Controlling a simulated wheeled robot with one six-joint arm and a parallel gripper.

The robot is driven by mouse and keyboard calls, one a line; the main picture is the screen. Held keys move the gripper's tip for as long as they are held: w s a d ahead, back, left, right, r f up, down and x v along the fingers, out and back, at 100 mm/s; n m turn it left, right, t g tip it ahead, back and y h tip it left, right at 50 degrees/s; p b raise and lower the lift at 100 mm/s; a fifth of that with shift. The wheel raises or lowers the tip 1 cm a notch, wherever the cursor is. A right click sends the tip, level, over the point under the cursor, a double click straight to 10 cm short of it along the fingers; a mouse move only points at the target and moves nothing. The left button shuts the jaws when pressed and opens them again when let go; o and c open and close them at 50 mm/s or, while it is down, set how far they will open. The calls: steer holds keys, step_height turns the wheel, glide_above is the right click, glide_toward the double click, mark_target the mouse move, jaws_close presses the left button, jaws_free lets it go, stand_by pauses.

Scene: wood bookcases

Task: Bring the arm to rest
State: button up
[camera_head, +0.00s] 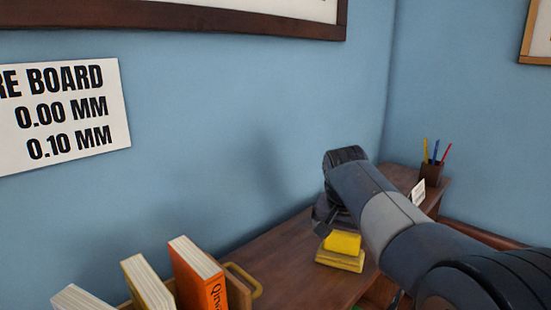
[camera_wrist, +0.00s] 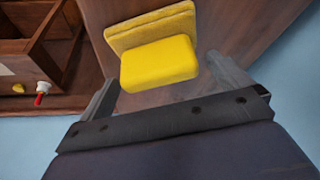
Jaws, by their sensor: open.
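My arm (camera_head: 390,215) reaches over the brown wooden bookcase top, and my gripper (camera_head: 322,218) points down near its far end, partly hidden by the wrist. In the wrist view my gripper (camera_wrist: 162,70) is open, with one finger on each side of a yellow block (camera_wrist: 160,64). Nothing is seen clamped between the fingers. The block also shows in the head view (camera_head: 342,242), just below the gripper. It rests on a darker yellow pad (camera_head: 340,262). Whether the fingers touch the block cannot be told.
Books, one with an orange cover (camera_head: 205,285), stand at the lower left beside a wooden handle (camera_head: 245,280). A pen cup (camera_head: 431,172) and a small white card (camera_head: 417,192) are at the right. Blue walls close in behind; the wood between books and block is bare.

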steer(key=shift+r, duration=0.9)
